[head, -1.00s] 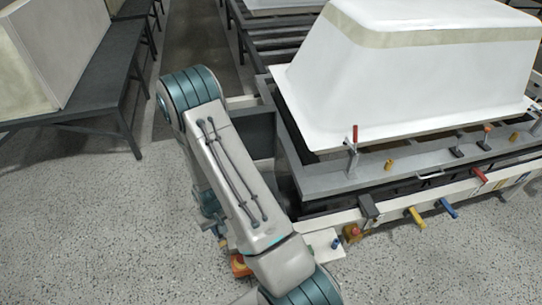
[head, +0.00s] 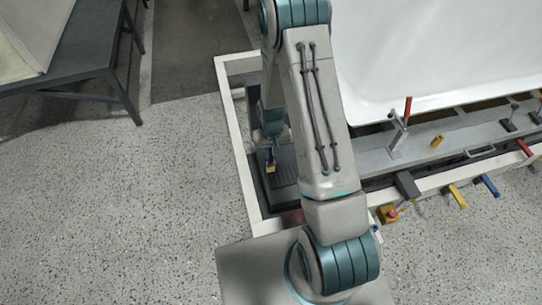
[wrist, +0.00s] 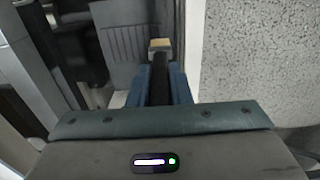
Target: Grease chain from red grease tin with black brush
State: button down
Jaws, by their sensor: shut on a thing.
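My gripper (wrist: 160,88) is shut on the black brush (wrist: 160,68), whose handle lies between the blue fingers in the wrist view. A yellowish tip (wrist: 160,44) shows beyond the fingers, and this tip also shows in the head view (head: 270,168), at the left end of the machine frame. It is over or beside a dark ribbed strip (wrist: 124,42); whether they touch, and whether this strip is the chain, I cannot tell. A dark red patch (head: 293,216), possibly the red grease tin, shows beside my arm, mostly hidden by it.
A white tub shell (head: 420,50) stands on the frame at right. The white frame rail (head: 236,130) runs along the left side. Clamps with a red handle (head: 407,110), yellow and blue levers, and a red button on a yellow box (head: 389,213) line the front. Speckled floor at left is clear.

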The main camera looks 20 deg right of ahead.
aim_at(270, 165)
jog(key=f+b, duration=0.1)
jog(key=b, duration=0.3)
jog(key=w+f+b, duration=0.1)
jog(key=b, duration=0.4)
jog(key=w+f+b, duration=0.1)
jog(key=b, duration=0.4)
jog(key=shift+w+d+f, duration=0.2)
jog(key=shift+d+f, duration=0.05)
jog(key=shift+f, duration=0.15)
jog(key=shift+r+b, duration=0.1)
jog(key=shift+b, duration=0.95)
jog(key=shift+f+b, duration=1.8)
jog(key=shift+f, duration=0.6)
